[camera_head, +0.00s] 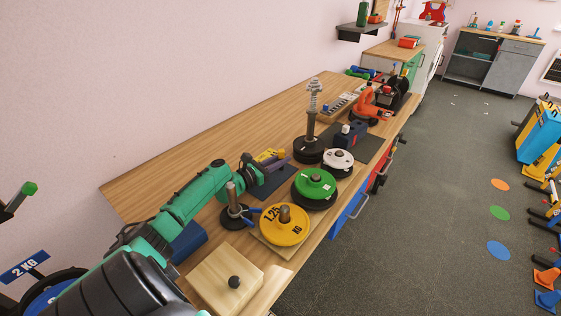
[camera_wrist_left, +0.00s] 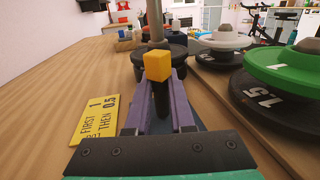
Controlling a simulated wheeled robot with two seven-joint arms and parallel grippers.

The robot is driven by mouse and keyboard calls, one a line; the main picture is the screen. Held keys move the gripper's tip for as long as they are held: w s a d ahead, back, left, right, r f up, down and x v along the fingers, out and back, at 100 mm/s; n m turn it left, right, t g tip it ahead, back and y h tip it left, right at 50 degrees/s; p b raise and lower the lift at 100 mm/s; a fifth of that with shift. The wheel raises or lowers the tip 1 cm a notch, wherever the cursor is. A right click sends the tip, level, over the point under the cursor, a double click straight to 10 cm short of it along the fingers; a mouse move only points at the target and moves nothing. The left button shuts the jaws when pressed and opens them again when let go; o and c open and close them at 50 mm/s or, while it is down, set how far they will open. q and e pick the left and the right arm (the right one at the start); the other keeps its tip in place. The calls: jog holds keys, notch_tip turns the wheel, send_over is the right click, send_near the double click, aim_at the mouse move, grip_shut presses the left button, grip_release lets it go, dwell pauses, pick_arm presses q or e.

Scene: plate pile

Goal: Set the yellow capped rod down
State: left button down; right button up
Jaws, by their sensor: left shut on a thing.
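The yellow capped rod (camera_wrist_left: 158,68) stands upright between the purple fingers of my left gripper (camera_wrist_left: 158,108) in the left wrist view. Its yellow cap is on top and its dark shaft runs down between the fingers. My left gripper is shut on it. In the head view my left gripper (camera_head: 280,161) is low over the table, above a dark blue mat (camera_head: 270,182); the rod is hard to make out there. Whether the rod's lower end touches the mat is hidden. My right gripper is not in view.
A yellow sign (camera_wrist_left: 95,119) lies left of the gripper. A tall post on a black base (camera_head: 308,152) stands ahead. White (camera_head: 338,160), green (camera_head: 314,184) and yellow (camera_head: 284,223) weight plates lie to the right. The wooden table (camera_head: 150,178) is clear toward the wall.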

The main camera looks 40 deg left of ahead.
pick_arm(q)
jog(key=c, duration=1.1)
grip_release()
jog(key=o, duration=0.3)
jog(key=shift+r, duration=0.1)
jog(key=shift+s, duration=0.3)
jog(key=s, duration=0.3)
jog(key=s+a, duration=0.1)
jog(key=s, duration=0.3)
jog(key=shift+a, duration=0.2)
jog(key=shift+w, duration=0.1)
